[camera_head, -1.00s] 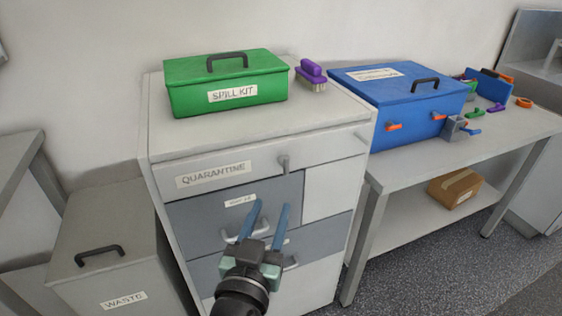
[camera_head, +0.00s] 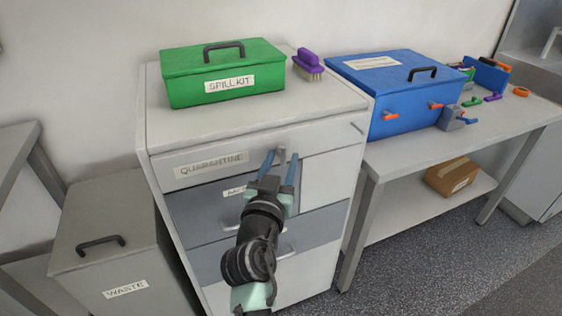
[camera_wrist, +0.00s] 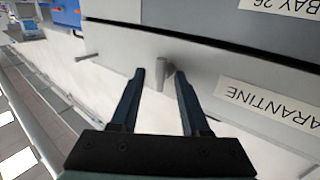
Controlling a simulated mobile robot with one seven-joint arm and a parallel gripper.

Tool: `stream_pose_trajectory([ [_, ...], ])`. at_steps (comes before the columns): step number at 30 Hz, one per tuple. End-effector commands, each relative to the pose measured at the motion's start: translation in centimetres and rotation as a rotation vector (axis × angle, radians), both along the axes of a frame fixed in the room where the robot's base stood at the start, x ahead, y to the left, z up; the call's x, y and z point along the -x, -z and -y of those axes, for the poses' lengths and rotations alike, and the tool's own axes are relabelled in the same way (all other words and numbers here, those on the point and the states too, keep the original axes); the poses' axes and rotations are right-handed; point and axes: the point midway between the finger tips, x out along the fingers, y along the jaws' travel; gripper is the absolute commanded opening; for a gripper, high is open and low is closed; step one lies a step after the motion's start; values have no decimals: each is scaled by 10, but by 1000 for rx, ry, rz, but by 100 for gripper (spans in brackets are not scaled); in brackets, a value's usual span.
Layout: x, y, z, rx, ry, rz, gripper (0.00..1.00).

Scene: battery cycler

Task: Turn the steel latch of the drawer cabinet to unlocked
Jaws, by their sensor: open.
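The drawer cabinet (camera_head: 325,138) is pale grey with darker drawer fronts and a QUARANTINE label on its top drawer. The steel latch (camera_head: 281,154) is a small grey lever on the top drawer front, right of that label. In the wrist view the latch (camera_wrist: 163,68) lies between and just beyond the fingertips. My gripper (camera_head: 281,155) is open, with its two blue fingers pointing at the latch, one on either side of it. In the wrist view my gripper (camera_wrist: 159,73) shows a gap on both sides of the latch; contact is not visible.
A green spill kit box (camera_head: 190,93) and a purple brush (camera_head: 308,62) stand on the cabinet top. A second small grey lever (camera_head: 357,127) is at the cabinet's right. A waste bin (camera_head: 75,225) stands left, a blue box (camera_head: 385,85) on the bench at right.

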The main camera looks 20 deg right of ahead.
Motion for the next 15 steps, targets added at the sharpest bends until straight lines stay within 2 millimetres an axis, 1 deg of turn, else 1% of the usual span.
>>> stream_pose_trajectory([
  [1,0,0,0,0,0,0,46],
  [2,0,0,0,0,0,0,42],
  [3,0,0,0,0,0,0,35],
  [9,1,0,1,-1,2,-1,0],
  [15,1,1,2,0,5,-1,0],
])
